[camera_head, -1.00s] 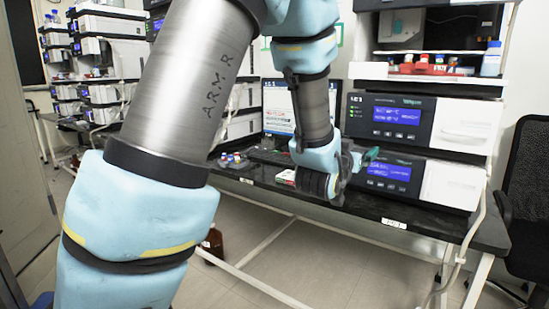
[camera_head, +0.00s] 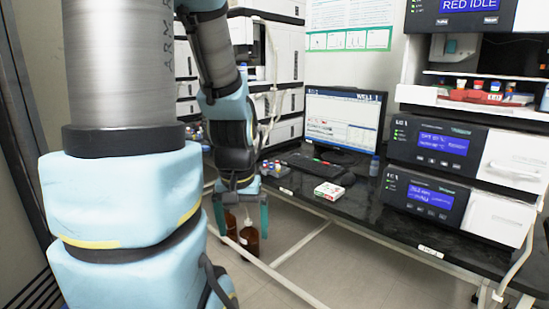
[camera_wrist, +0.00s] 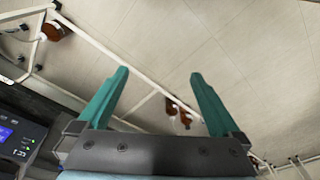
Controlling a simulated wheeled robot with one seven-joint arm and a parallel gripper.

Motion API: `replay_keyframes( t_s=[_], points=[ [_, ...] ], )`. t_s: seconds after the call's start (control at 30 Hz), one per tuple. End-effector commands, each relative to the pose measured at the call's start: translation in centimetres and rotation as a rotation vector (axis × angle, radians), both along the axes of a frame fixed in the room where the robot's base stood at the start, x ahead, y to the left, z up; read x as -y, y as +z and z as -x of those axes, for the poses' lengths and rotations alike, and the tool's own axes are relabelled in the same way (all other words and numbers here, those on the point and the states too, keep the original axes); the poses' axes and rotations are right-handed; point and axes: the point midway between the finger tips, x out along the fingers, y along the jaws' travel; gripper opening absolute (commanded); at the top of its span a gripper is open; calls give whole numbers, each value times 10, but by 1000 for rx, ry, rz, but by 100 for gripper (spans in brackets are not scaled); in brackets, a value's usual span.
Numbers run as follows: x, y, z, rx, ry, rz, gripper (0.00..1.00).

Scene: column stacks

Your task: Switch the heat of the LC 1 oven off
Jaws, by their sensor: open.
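Two stacked oven-like units stand on the right of the bench in the head view. The upper unit (camera_head: 478,158) and the lower unit (camera_head: 450,208) each have a dark panel, a lit blue display, small buttons and a white door. My gripper (camera_head: 243,222) is open and empty, pointing down in front of the bench, well left of both units. In the wrist view its teal fingers (camera_wrist: 158,75) are spread over the floor, and part of a unit's panel (camera_wrist: 18,135) shows at the left edge.
A monitor (camera_head: 345,118), a keyboard (camera_head: 315,168) and a small white-and-red box (camera_head: 329,191) are on the black bench (camera_head: 375,215). Brown bottles (camera_head: 249,240) stand below the bench, near its white frame (camera_head: 300,243). A shelf with a red tray (camera_head: 487,96) is above the units.

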Motion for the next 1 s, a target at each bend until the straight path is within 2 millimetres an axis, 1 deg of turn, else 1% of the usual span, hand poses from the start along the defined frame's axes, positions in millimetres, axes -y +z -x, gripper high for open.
replay_keyframes(
  t_s=[0.17,0.2,1.0],
  points=[
    [0,-1,0,-1,-1,0,100],
    [0,-1,0,-1,-1,0,98],
    [0,-1,0,1,-1,0,8]
  ],
)
